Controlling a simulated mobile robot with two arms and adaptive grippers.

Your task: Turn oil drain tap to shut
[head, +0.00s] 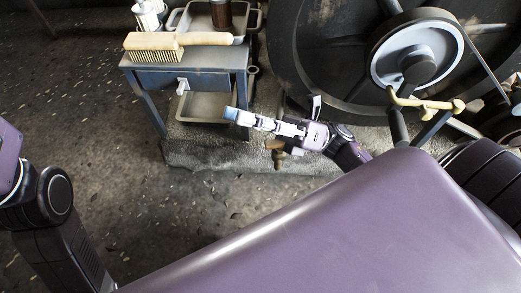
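A small brass tap (278,152), which looks like the oil drain tap, shows low on the front of the engine, at the edge of the stone plinth. Its upper part is close under my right gripper in the picture, and its handle position is hard to make out. My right gripper (234,115) points left, its pale fingers and blue-grey tips in front of the plinth and beside the small table. I see it side-on, so the gap between its fingers does not show. The fingertips are to the left of the tap and above it in the picture.
A blue-grey table (188,60) carries a wooden brush (170,42), a metal tray and a dark jar. A large dark flywheel (320,55) with a pale pulley (415,52) and belt stands at the right. A brass lever (425,103) juts out before it.

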